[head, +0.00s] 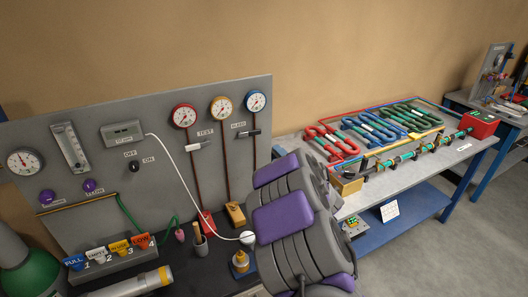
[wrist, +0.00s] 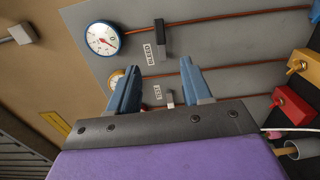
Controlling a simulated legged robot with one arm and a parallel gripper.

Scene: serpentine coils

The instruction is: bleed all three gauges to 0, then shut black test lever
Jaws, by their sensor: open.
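Three round gauges sit on the grey panel: red-rimmed (head: 183,116), yellow-rimmed (head: 221,109) and blue-rimmed (head: 255,102). Their needle readings are too small to tell. A black-handled lever (head: 250,133) is by the BLEED label; a pale lever (head: 197,145) is by the TEST label. In the wrist view, the blue gauge (wrist: 103,38) and black lever (wrist: 160,38) lie beyond my gripper (wrist: 158,70). Its blue fingers are apart and empty, facing the panel. The yellow gauge (wrist: 117,77) and pale lever (wrist: 170,97) are partly hidden. My arm hides the gripper in the head view.
A white cable hangs from a grey display box (head: 124,133) across the panel. Red (head: 206,222) and yellow (head: 235,214) blocks stand at the panel's foot. A bench with coloured coils (head: 380,128) is at the right. A green cylinder (head: 30,268) is at lower left.

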